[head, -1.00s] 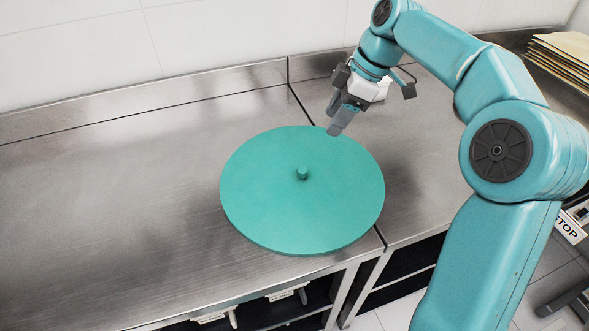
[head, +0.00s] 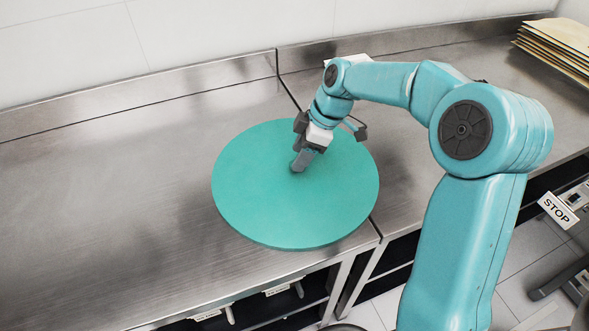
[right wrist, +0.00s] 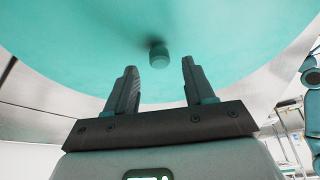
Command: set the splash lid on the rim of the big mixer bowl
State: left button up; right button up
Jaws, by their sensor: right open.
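The splash lid (head: 270,210) is a flat teal disc lying on the steel counter, across a seam near the front edge. Its small teal knob (right wrist: 159,56) shows in the right wrist view, just beyond and between my fingertips; in the head view my gripper hides it. My right gripper (head: 298,166) is over the middle of the lid. In the right wrist view its two fingers (right wrist: 160,72) are apart with nothing held between them. My left gripper is not in view. The big mixer bowl is not in view.
The steel counter (head: 90,200) is clear to the left of the lid. A stack of brown sheets or folders (head: 555,45) lies at the back right. A STOP sign (head: 558,211) stands at the right, beyond the counter's front edge. A wall closes the back.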

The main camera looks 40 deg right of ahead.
jog(key=shift+x, duration=1.2)
grip_shut()
